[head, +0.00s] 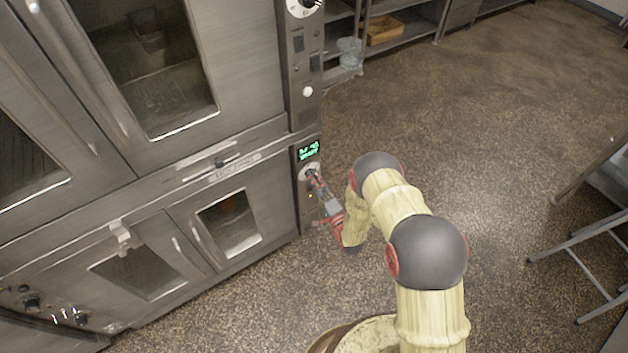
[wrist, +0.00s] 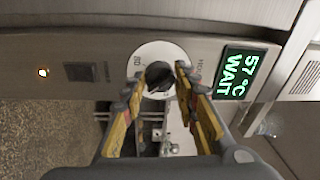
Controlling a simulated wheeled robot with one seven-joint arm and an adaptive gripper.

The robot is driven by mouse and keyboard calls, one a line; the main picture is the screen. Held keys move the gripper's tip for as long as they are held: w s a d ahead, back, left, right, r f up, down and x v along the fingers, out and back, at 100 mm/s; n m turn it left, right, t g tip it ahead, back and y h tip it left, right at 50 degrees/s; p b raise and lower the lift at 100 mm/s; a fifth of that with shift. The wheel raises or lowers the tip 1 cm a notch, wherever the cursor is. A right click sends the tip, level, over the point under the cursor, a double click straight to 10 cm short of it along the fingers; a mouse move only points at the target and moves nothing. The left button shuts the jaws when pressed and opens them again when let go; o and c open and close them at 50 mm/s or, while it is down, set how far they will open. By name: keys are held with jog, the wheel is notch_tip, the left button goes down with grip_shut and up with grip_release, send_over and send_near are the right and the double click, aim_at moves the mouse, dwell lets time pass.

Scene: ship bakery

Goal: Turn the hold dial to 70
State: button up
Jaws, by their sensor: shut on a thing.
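The hold dial is a black knob (wrist: 158,76) on a round white plate (wrist: 146,52), set in the steel control panel. Its plate also shows in the head view (head: 308,168). A display (wrist: 240,73) beside it reads "57 °C WAIT" in green, sideways in the wrist view; it also shows in the head view (head: 308,151), too small to read. My gripper (wrist: 157,82) has a yellow and dark finger on each side of the knob and is shut on it. In the head view my gripper (head: 313,178) reaches the panel. The dial's scale marks are too small to read.
Steel oven doors (head: 228,222) stand left of the panel. A folding metal stand (head: 590,235) is at the right. The speckled floor between is clear.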

jog(key=o, duration=1.1)
jog(key=shift+c, duration=0.2)
jog(key=shift+o, duration=0.5)
jog(key=shift+s+d, duration=0.1)
jog(key=v, duration=1.1)
jog(key=shift+s+d, duration=0.15)
jog(key=shift+s, duration=0.15)
